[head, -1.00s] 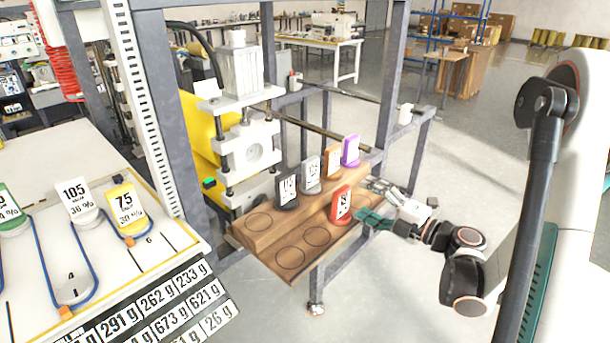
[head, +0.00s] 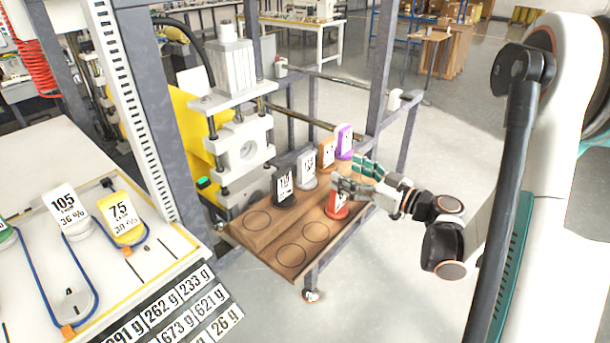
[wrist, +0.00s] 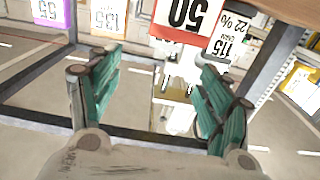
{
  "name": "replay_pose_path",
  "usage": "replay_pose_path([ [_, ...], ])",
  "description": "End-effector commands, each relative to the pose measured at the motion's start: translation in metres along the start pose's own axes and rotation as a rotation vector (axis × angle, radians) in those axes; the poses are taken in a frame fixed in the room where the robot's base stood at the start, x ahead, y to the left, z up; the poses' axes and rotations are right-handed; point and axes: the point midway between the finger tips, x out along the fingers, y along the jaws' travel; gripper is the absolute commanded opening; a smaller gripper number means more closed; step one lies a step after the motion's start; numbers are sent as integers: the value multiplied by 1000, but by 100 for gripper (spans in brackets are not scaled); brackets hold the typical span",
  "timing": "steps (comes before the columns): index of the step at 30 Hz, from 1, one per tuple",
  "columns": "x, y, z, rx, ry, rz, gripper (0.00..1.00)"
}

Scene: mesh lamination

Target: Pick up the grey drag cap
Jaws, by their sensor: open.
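The grey drag cap (head: 306,168) stands upright on the wooden stand's upper step in the head view, with a white label plate. It is between the black cap (head: 284,187) and the orange cap (head: 327,154). My gripper (head: 350,172) is open and empty, to the right of the grey cap and apart from it, close to the red cap (head: 337,205). In the wrist view the open fingers (wrist: 158,58) point toward the red cap's label (wrist: 184,14). I cannot tell the grey cap for sure in the wrist view.
The purple cap (head: 344,142) stands at the row's far end. The wooden stand (head: 273,256) has empty ringed spots at the front. A press (head: 240,150) stands behind it on the left. A frame post (head: 379,90) rises behind my gripper. A white board (head: 25,270) lies left.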

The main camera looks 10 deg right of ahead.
Motion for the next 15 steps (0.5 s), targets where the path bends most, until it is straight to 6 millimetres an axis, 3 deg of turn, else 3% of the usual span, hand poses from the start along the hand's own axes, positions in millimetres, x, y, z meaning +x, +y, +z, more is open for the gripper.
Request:
replay_pose_path([
  [3,25,-2,2,-2,0,-5,72],
  [9,58,-2,1,-3,0,-3,72],
  [15,70,-2,0,-3,0,-1,72],
])
